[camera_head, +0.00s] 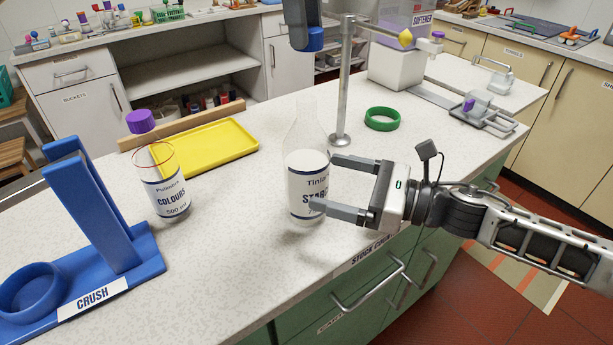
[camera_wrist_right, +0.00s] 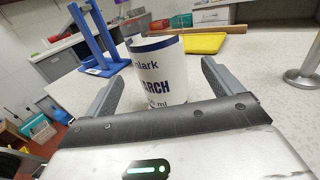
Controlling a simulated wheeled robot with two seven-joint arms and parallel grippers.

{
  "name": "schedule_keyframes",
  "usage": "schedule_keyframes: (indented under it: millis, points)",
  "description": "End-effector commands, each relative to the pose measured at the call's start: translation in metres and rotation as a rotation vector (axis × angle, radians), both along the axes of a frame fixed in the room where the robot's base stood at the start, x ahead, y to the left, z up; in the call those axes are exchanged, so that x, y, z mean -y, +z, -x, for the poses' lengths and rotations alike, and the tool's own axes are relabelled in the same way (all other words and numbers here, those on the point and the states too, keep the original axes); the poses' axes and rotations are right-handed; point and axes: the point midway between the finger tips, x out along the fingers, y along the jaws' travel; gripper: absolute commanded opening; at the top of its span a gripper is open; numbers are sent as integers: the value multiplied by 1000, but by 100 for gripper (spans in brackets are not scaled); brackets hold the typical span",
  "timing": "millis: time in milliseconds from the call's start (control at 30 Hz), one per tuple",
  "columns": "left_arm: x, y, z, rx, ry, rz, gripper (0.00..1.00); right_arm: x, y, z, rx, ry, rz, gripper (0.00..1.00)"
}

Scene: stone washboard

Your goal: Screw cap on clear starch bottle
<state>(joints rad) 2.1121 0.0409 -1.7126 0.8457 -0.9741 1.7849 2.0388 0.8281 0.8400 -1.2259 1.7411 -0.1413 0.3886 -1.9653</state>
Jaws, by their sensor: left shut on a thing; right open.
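The clear starch bottle (camera_head: 307,187) stands upright on the speckled counter, with a white label and a narrow clear neck; no cap sits on it. Its label also shows in the right wrist view (camera_wrist_right: 158,75). My right gripper (camera_head: 325,182) is open, its fingers on either side of the bottle's lower body; I cannot tell whether they touch it. My left gripper (camera_head: 304,22) is at the top edge of the head view, above the bottle. It is shut on a blue piece (camera_head: 309,39), apparently the cap, apart from the neck. Much of this gripper is out of frame.
A blue Crush stand (camera_head: 105,220) is at the front left. A metal post (camera_head: 345,85) and green ring (camera_head: 382,119) stand close behind the bottle.

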Motion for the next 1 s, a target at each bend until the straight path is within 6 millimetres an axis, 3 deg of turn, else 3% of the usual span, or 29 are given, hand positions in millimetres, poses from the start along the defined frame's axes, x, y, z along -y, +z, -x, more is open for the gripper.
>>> schedule_keyframes:
  millis: [100, 333, 800, 867, 1000]
  points:
    - [0, 0, 0, 0, 0, 0, 12, -24, 1, -8, 2, 3, -2, 91]
    - [0, 0, 0, 0, 0, 0, 12, -55, 0, -20, 0, 1, 0, 91]
    - [0, 0, 0, 0, 0, 0, 12, -66, 0, -24, 1, 0, 1, 91]
    - [0, 0, 0, 0, 0, 0, 12, -66, 0, -24, 1, 0, 1, 80]
    - [0, 0, 0, 0, 0, 0, 12, -66, 0, -24, 1, 0, 1, 41]
